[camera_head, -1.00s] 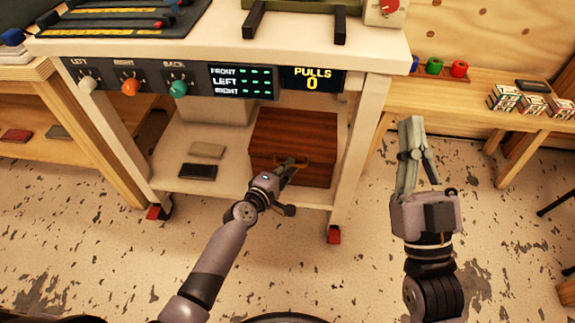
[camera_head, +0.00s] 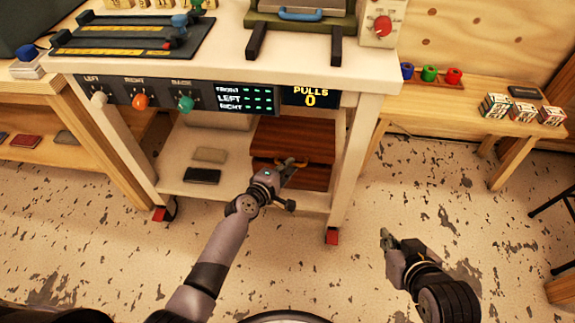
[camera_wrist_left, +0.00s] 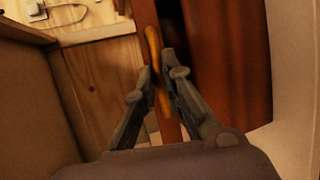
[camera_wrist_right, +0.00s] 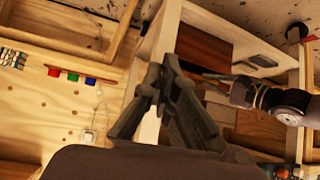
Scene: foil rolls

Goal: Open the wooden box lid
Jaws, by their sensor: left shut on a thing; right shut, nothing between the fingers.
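The reddish-brown wooden box (camera_head: 312,181) stands on the cart's lower shelf. Its lid (camera_head: 297,138) is raised slightly at the front, with a dark gap below its edge. In the left wrist view the gap shows between the lid edge (camera_wrist_left: 172,120) and the box body (camera_wrist_left: 232,50). My left gripper (camera_head: 286,171) is shut on the brass-coloured handle (camera_wrist_left: 153,45) at the lid's front. My right gripper (camera_head: 387,240) is shut and empty, above the floor right of the cart. The box's inside is hidden.
The white cart's worktop (camera_head: 215,55) overhangs the box, and its right front leg (camera_head: 347,190) stands close beside it. A dark flat item (camera_head: 202,176) and a beige one (camera_head: 209,155) lie left of the box. A wooden bench (camera_head: 440,100) stands at right.

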